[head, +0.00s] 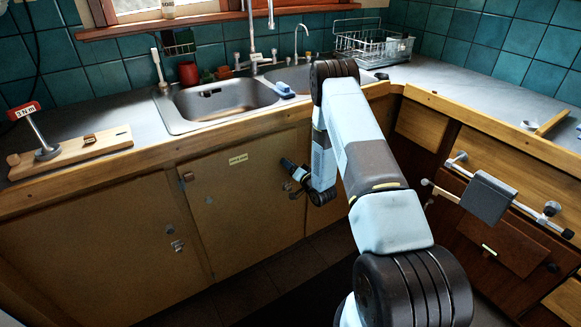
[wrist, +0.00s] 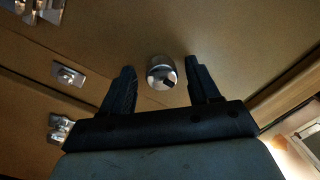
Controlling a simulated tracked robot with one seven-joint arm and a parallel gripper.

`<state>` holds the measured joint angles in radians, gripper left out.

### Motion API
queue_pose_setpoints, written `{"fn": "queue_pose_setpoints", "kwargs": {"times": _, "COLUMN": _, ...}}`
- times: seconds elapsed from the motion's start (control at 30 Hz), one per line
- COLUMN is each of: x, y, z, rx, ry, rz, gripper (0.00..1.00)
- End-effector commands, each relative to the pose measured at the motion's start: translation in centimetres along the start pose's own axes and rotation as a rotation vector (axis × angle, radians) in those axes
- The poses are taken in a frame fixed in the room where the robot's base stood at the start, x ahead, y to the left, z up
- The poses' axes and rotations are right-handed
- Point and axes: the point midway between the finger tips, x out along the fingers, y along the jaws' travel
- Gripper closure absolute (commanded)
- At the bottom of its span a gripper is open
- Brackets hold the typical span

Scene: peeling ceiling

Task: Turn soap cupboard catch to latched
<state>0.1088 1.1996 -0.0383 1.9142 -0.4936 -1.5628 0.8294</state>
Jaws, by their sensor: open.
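The cupboard door (head: 245,200) under the sink carries a small pale label (head: 238,160) whose text is too small to read. My gripper (head: 287,176) is at the right part of this door, with its fingers towards the door face. In the wrist view my gripper (wrist: 161,85) is open. A round shiny metal knob (wrist: 160,68) with a dark mark on its face shows between the fingertips, with gaps on both sides. It appears to be the catch, but its turned position cannot be told. In the head view the gripper mostly hides it.
Metal fittings (wrist: 68,75) sit left of the gripper in the wrist view. Another fitting (head: 177,246) is on the left door. The wooden counter edge (head: 215,135) overhangs the doors. At right, a bar-mounted grey box (head: 488,197) stands out from the drawers.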

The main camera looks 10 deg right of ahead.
Motion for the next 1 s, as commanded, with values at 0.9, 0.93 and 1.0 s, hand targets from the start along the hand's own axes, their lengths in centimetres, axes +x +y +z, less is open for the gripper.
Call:
{"fn": "queue_pose_setpoints", "kwargs": {"times": 0.9, "x": 0.0, "y": 0.08, "z": 0.0, "rx": -0.001, "ry": 0.0, "rz": 0.002, "gripper": 0.95}}
{"fn": "queue_pose_setpoints", "kwargs": {"times": 0.93, "x": -0.01, "y": 0.09, "z": -0.01, "rx": -0.002, "ry": 0.0, "rz": 0.002, "gripper": 0.95}}
{"fn": "queue_pose_setpoints", "kwargs": {"times": 1.0, "x": -0.02, "y": 0.1, "z": -0.02, "rx": -0.008, "ry": 0.0, "rz": 0.002, "gripper": 0.95}}
